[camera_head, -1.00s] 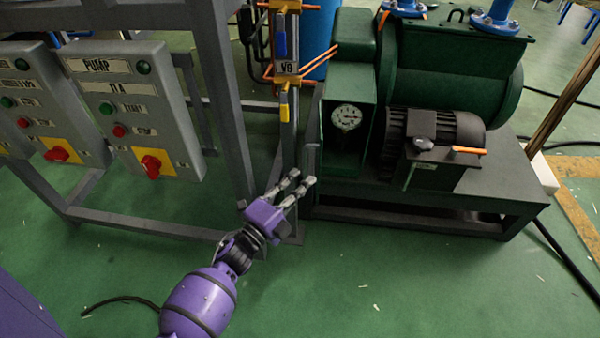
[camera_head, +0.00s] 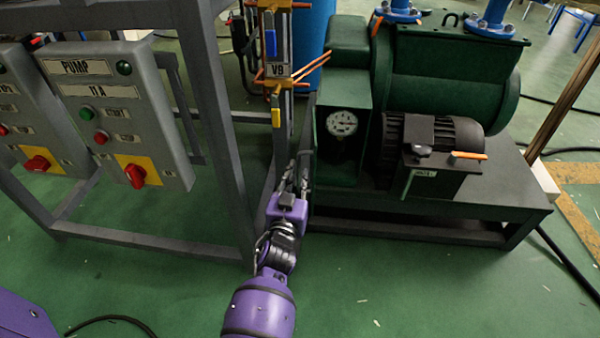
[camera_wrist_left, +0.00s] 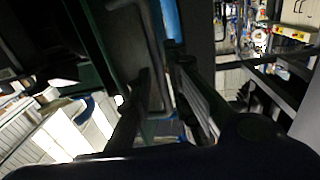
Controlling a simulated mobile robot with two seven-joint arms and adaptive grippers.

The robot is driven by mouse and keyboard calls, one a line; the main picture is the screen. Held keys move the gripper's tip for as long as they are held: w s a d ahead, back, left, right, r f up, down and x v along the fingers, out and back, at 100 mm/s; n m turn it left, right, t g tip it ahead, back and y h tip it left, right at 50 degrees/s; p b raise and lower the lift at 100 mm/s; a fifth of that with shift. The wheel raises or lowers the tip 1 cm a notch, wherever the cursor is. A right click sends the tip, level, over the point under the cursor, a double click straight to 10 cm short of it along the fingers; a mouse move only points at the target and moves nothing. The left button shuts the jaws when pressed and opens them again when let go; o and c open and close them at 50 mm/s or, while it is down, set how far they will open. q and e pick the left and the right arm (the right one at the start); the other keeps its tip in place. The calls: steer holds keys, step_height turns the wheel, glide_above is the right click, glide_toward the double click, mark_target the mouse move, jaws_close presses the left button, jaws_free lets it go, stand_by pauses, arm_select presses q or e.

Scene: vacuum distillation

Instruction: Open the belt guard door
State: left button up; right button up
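The belt guard (camera_head: 343,150) is the dark green housing with a round gauge on the left end of the green pump machine (camera_head: 440,70). A narrow grey-green door edge (camera_head: 308,139) shows on its left side. My left gripper (camera_head: 294,172) is at the lower part of this edge, fingers pointing up and away. In the left wrist view its two fingers (camera_wrist_left: 166,85) are apart, with a dark green panel edge (camera_wrist_left: 130,40) close beside and partly between them. I cannot tell whether they touch it. My right gripper is not in view.
A grey metal frame (camera_head: 218,110) with pump control boxes (camera_head: 115,110) stands close on the left. A black motor (camera_head: 437,150) sits right of the guard. The green floor in front is clear.

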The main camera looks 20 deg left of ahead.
arm_select(q)
steer(key=shift+x, duration=1.25)
jaws_close()
